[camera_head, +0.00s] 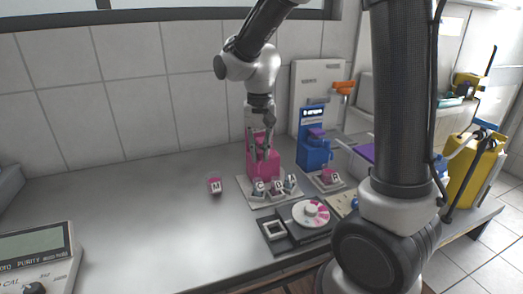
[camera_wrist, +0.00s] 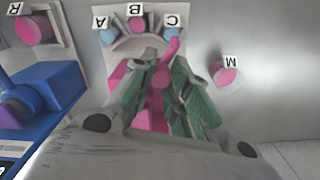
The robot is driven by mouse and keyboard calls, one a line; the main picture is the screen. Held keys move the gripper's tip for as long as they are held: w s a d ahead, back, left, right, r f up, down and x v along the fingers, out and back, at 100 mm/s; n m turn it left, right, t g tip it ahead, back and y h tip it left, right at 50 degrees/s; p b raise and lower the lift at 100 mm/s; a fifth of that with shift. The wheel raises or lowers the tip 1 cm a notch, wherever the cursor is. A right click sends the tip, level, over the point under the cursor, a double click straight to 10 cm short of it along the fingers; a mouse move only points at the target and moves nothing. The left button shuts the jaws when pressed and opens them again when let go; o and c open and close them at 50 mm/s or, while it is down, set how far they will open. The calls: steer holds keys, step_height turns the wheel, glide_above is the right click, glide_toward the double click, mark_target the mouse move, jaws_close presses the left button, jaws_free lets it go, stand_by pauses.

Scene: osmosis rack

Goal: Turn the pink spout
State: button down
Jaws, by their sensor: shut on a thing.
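The pink dispenser (camera_head: 264,168) stands upright at the back of the bench. Its pink spout (camera_wrist: 172,48) shows in the wrist view, its tip pointing toward the blue-topped cup C (camera_wrist: 172,33). My gripper (camera_wrist: 162,66) comes down from above with its green-padded fingers on both sides of the spout, shut on it. In the head view my gripper (camera_head: 264,146) partly hides the spout. Cup B (camera_wrist: 137,25), with a pink top, and cup A (camera_wrist: 107,37), with a blue top, stand in the same curved holder in front of the dispenser.
A pink-topped cup M (camera_head: 215,186) stands alone to the left. A blue dispenser (camera_head: 314,146) stands close on the right, with cup R (camera_head: 329,176) before it. A white dial (camera_head: 311,213) lies in front. A purity meter (camera_head: 38,262) is at front left. The bench's left middle is clear.

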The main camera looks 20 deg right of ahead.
mark_target(259, 151)
steer(key=shift+w+r, duration=0.1)
steer(key=shift+w, duration=0.1)
steer(key=c, duration=1.3)
jaws_free()
steer(key=shift+c, duration=0.2)
step_height(259, 151, up, 12)
